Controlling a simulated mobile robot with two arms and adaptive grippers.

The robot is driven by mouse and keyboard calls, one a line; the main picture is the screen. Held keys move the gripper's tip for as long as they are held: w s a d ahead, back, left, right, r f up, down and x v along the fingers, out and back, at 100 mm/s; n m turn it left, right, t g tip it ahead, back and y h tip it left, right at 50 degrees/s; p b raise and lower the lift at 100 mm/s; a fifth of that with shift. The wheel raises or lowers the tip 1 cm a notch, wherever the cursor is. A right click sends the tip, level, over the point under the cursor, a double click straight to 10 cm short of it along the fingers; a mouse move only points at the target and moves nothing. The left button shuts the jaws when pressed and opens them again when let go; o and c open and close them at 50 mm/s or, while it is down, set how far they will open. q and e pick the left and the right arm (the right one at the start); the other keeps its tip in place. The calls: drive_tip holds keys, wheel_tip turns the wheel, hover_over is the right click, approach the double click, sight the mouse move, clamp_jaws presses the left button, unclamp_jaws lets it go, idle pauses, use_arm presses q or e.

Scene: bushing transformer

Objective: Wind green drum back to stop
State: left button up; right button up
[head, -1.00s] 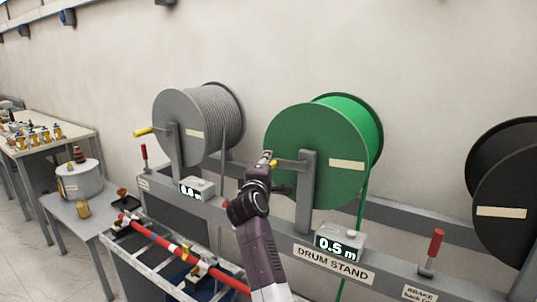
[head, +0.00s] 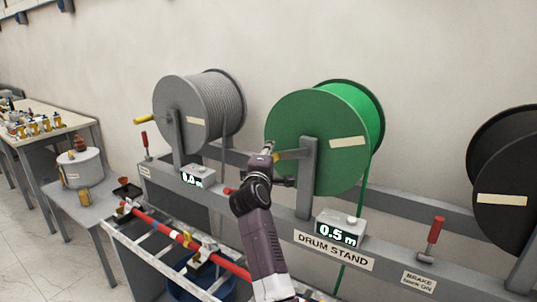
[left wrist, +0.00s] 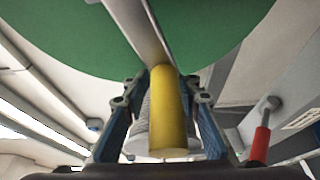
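The green drum (head: 305,125) is on the grey drum stand (head: 287,216), with green cable hanging from its right side. Its yellow crank handle (head: 293,154) sticks out to the left; it fills the middle of the left wrist view (left wrist: 168,115). My left gripper (head: 268,148) is at the handle, with one finger on each side and the handle between the fingertips (left wrist: 166,88). It appears shut on it; exact contact is hard to see. The counter (head: 339,234) below the drum reads 0.5 m. My right gripper is not in view.
A grey drum (head: 200,110) stands left and a black drum (head: 508,165) right. Red brake levers (head: 436,236) rise from the stand's front rail. A ladder-like frame with a red bar (head: 180,238) lies low at the left. The wall is close behind.

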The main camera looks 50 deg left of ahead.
use_arm(q)
drive_tip(key=shift+o, duration=1)
drive_tip(key=shift+w+d, duration=0.2)
drive_tip(key=shift+d, duration=0.05)
drive_tip(key=v, duration=0.7)
drive_tip(key=shift+s+d, duration=0.15)
drive_tip(key=shift+s, duration=0.05)
